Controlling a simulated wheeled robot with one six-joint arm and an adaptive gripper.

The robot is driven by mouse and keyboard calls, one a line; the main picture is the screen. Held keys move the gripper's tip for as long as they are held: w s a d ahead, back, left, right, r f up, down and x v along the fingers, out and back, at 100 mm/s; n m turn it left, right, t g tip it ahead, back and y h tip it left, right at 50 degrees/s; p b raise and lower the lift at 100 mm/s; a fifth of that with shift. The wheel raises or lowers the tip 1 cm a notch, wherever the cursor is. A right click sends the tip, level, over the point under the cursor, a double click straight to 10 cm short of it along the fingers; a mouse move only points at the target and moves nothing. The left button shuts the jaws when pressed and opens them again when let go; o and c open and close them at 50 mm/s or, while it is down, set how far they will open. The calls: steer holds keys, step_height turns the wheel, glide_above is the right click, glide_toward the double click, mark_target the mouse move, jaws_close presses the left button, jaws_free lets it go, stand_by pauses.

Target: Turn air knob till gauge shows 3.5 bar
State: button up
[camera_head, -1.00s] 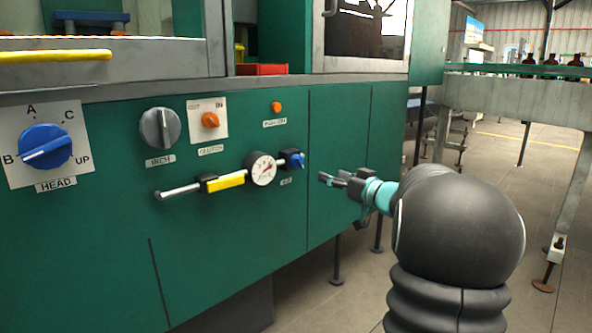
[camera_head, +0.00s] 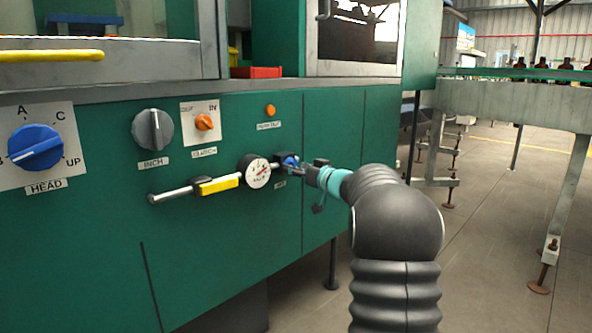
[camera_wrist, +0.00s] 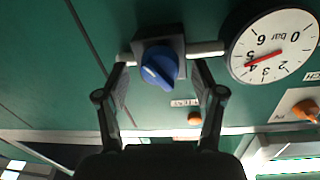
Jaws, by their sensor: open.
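The blue air knob (camera_wrist: 159,67) sits on a dark block on the pipe, with a pale mark on its face. It also shows at the pipe's right end in the head view (camera_head: 290,161), partly hidden by my gripper. My gripper (camera_wrist: 163,72) is open, its fingers on either side of the knob; I cannot tell whether they touch it. In the head view the gauge (camera_head: 257,172) is just left of the knob.
A yellow-handled valve (camera_head: 219,184) is left of the gauge. An orange knob (camera_head: 204,122), an orange button (camera_head: 270,110), a grey INCH knob (camera_head: 153,129) and a large blue HEAD knob (camera_head: 36,147) are on the green panel. A conveyor (camera_head: 515,101) with bottles stands at right.

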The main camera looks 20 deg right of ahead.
steer(key=shift+w, duration=0.2)
steer(key=c, duration=1.1)
steer(key=shift+c, duration=0.2)
steer(key=n, duration=0.5)
steer(key=n+b, duration=0.1)
steer(key=n, duration=0.4)
steer(key=shift+d+t+y, duration=0.1)
steer(key=shift+t+y, duration=0.2)
steer(key=shift+y, duration=0.1)
